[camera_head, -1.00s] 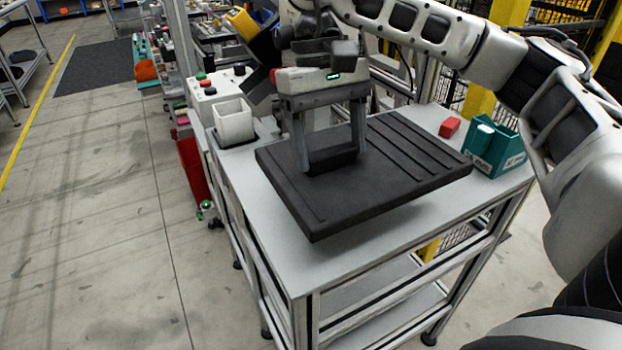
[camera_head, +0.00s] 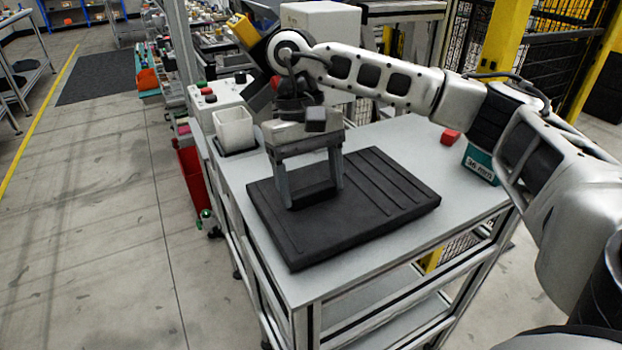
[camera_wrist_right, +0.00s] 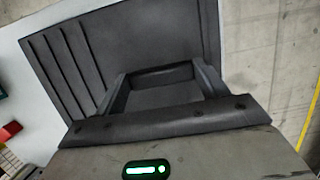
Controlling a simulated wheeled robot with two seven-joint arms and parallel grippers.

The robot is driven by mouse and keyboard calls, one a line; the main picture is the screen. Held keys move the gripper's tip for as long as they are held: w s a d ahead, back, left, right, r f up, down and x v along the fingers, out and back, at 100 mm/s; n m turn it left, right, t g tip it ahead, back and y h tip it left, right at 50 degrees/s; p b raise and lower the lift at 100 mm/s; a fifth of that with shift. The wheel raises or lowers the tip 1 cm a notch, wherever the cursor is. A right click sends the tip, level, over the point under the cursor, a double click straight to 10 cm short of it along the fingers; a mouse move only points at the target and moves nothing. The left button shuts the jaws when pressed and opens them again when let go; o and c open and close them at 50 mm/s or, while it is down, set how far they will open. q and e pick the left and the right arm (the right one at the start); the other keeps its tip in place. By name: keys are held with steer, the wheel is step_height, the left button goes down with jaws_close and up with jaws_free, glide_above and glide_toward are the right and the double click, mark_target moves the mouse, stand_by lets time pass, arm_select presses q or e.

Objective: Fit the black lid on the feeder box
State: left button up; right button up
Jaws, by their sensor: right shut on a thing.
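The black lid (camera_head: 375,205) is a wide, flat slab with several ribs on its right part. It appears low over or on the grey table; I cannot tell whether it touches. My right gripper (camera_head: 313,195) points down and is shut on a raised dark block on the lid's left part. In the right wrist view, the fingers (camera_wrist_right: 165,90) stand at both ends of that block and the ribbed lid (camera_wrist_right: 130,45) spreads beyond. I cannot pick out the feeder box with certainty. My left gripper is out of view.
A white open bin (camera_head: 235,128) stands behind the lid at the left, by a button panel (camera_head: 207,97). A red block (camera_head: 450,136) and a teal box (camera_head: 480,164), partly behind my right arm, are at the right. Bare table (camera_head: 400,140) shows behind the lid.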

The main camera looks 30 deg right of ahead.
steer(key=shift+f, duration=0.2)
steer(key=o, duration=2)
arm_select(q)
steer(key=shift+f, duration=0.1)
arm_select(e)
steer(key=shift+r, duration=0.2)
arm_select(q)
steer(key=p, duration=0.1)
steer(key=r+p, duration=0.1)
steer(key=p, duration=0.1)
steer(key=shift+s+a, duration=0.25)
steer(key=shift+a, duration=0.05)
arm_select(e)
steer(key=v, duration=1.2)
steer(key=shift+r, duration=0.1)
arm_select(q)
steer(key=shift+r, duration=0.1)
arm_select(e)
steer(key=shift+s, duration=0.1)
